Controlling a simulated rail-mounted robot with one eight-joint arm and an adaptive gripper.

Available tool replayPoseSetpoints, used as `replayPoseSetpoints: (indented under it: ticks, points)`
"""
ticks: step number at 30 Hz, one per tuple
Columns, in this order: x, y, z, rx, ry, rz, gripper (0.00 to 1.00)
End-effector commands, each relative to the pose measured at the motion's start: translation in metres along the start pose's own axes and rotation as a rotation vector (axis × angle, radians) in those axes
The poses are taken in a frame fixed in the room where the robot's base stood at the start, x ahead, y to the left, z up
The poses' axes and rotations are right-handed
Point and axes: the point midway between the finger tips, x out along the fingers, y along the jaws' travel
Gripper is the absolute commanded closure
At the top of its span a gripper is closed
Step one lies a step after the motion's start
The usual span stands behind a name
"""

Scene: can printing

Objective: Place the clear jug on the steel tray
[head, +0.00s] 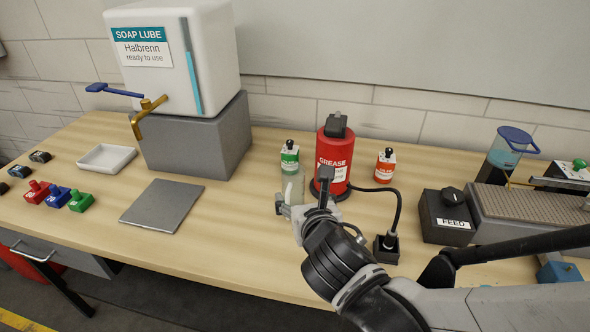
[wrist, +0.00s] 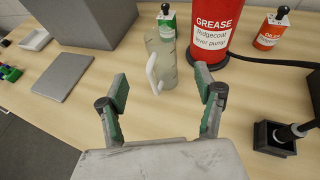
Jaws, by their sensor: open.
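The clear jug (head: 293,186) stands upright on the wooden bench, left of the red grease pump. In the wrist view the jug (wrist: 164,58) shows a pale handle toward me. My gripper (head: 304,196) is open and empty in front of the jug. In the wrist view its two fingers (wrist: 161,83) are spread, with the jug just beyond and between them. The steel tray, a flat grey plate (head: 162,205), lies bare to the left, near the front edge. It also shows at the left of the wrist view (wrist: 62,77).
The red grease pump (head: 333,153) stands close to the jug's right, with a green-labelled bottle (head: 290,160) behind the jug. A black cable runs to a black socket box (head: 386,248). A soap tank on a grey block (head: 200,140) stands behind the plate. Bench between jug and plate is clear.

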Motion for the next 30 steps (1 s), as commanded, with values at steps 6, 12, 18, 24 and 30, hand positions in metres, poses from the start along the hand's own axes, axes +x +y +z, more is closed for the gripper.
replayPoseSetpoints:
  ticks: [6,12,18,24,30]
  points:
    - [0.027,-0.001,-0.001,0.003,0.001,-0.003,0.34]
    - [0.051,-0.001,-0.001,0.004,0.001,-0.002,0.34]
    - [0.069,-0.001,-0.001,0.004,0.001,-0.002,0.34]
    - [0.076,-0.001,-0.001,0.005,0.001,-0.002,0.34]
    - [0.096,-0.003,-0.001,0.005,0.001,-0.003,0.34]
